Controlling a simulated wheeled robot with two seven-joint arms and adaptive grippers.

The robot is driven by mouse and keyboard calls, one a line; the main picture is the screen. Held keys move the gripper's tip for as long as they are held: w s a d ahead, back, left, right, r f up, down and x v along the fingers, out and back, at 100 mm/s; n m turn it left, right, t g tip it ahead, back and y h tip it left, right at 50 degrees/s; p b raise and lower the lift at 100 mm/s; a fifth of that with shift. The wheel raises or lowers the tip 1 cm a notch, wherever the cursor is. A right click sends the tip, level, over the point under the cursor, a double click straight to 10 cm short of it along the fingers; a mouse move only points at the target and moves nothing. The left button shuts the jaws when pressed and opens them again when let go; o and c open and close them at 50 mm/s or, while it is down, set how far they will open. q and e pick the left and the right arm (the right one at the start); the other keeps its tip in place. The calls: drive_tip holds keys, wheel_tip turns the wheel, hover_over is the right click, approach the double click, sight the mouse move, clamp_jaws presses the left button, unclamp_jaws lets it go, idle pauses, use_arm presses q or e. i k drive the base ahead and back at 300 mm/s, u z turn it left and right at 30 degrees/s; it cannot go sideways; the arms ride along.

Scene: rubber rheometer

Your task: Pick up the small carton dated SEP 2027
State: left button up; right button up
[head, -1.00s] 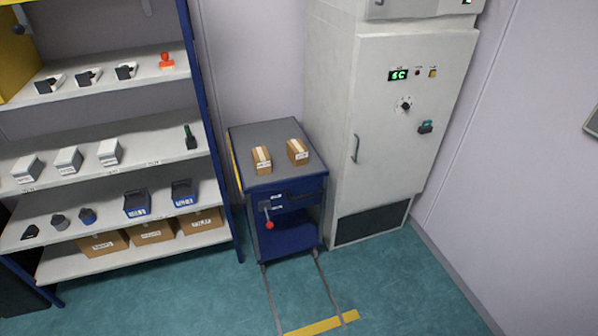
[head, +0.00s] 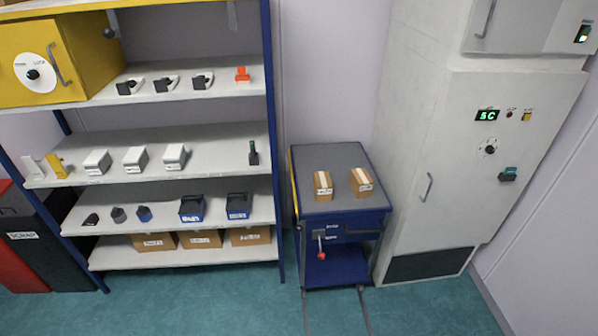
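Two small cartons, brown with a pale tape strip and a white label, stand on the grey top of a blue cart. The left carton (head: 323,186) is near the cart top's left front. The right carton (head: 361,182) is beside it, slightly turned, with a gap between them. Their labels are too small to read, so I cannot tell which one is dated SEP 2027. Neither of my grippers shows in the head view.
The blue cart (head: 340,222) stands between a shelf rack (head: 190,223) and a tall grey cabinet (head: 427,150). A red-knobbed lever (head: 320,254) sticks out of its front. Larger boxes (head: 201,239) fill the bottom shelf. Red and black bins (head: 45,262) stand at left. The green floor in front is clear.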

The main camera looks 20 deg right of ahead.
sight(361, 184)
drive_tip(key=u, duration=0.4)
drive_tip(key=i, duration=1.5)
drive_tip(key=z, duration=0.5)
